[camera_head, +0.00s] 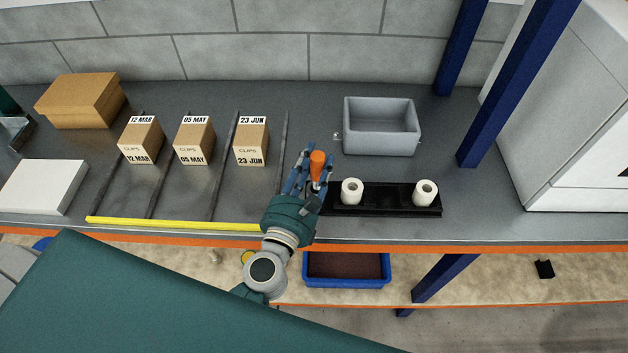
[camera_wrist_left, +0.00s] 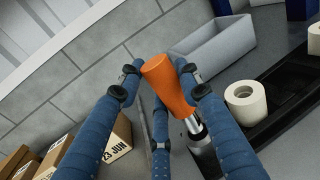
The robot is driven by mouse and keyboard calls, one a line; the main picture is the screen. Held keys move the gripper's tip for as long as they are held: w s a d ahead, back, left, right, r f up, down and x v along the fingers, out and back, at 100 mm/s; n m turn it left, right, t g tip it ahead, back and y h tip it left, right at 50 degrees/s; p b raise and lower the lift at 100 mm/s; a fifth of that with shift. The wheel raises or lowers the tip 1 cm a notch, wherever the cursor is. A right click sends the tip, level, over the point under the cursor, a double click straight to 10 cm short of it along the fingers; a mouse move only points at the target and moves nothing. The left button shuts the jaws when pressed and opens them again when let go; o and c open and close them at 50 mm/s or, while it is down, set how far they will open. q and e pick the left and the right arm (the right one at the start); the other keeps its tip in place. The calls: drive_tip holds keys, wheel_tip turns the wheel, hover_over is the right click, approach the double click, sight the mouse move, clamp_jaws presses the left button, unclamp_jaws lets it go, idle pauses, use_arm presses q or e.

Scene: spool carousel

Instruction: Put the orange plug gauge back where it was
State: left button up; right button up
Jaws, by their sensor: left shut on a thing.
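The orange plug gauge (camera_head: 317,163) has an orange handle and a metal lower end. It stands roughly upright at the left end of the black tray (camera_head: 390,208). My left gripper (camera_head: 306,180) is shut on its handle. The left wrist view shows the gauge (camera_wrist_left: 168,82) between the blue fingers, its metal end (camera_wrist_left: 195,124) above a dark cylindrical part. I cannot tell whether the metal end is inside that part. Two white spools (camera_head: 351,191) and (camera_head: 425,192) stand on the tray to the right of the gauge. My right gripper is not in view.
A grey bin (camera_head: 381,127) stands behind the tray. Three dated cartons (camera_head: 194,141) stand between dark rails at the left, with a yellow strip (camera_head: 175,223) in front. Blue posts (camera_head: 514,84) rise at the right. The bench is clear between bin and tray.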

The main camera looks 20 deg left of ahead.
sight(314, 175)
use_arm(q)
wheel_tip(314, 175, down, 4)
drive_tip(key=shift+r+b, duration=0.15)
drive_tip(key=shift+b, duration=1.05)
drive_tip(key=shift+f, duration=0.2)
drive_tip(key=shift+f+b, duration=0.25)
drive_tip(key=shift+b, duration=0.05)
drive_tip(key=o, duration=1.3)
drive_tip(key=shift+r, duration=0.15)
